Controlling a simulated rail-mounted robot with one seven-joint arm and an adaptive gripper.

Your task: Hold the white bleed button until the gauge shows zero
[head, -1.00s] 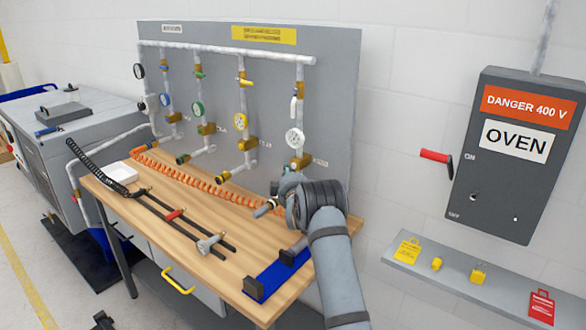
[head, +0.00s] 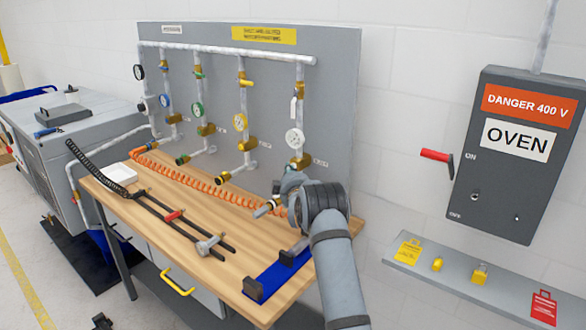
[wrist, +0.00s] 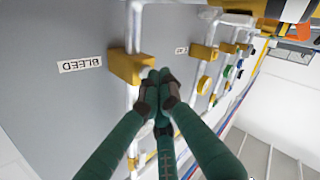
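My gripper (wrist: 160,92) has its dark fingertips drawn together, beside a white pipe (wrist: 134,110) and just below a brass block (wrist: 130,66) in the wrist view. I see nothing between the fingertips. The white bleed button is not visible; it may be behind the fingers.
Other pipes with coloured gauges, such as the yellow one (head: 240,121), stand to the left. An orange coiled hose (head: 190,178), a white tray (head: 118,174) and a blue fixture (head: 275,275) are on the wooden bench (head: 160,240). The oven switch box (head: 510,170) hangs at right.

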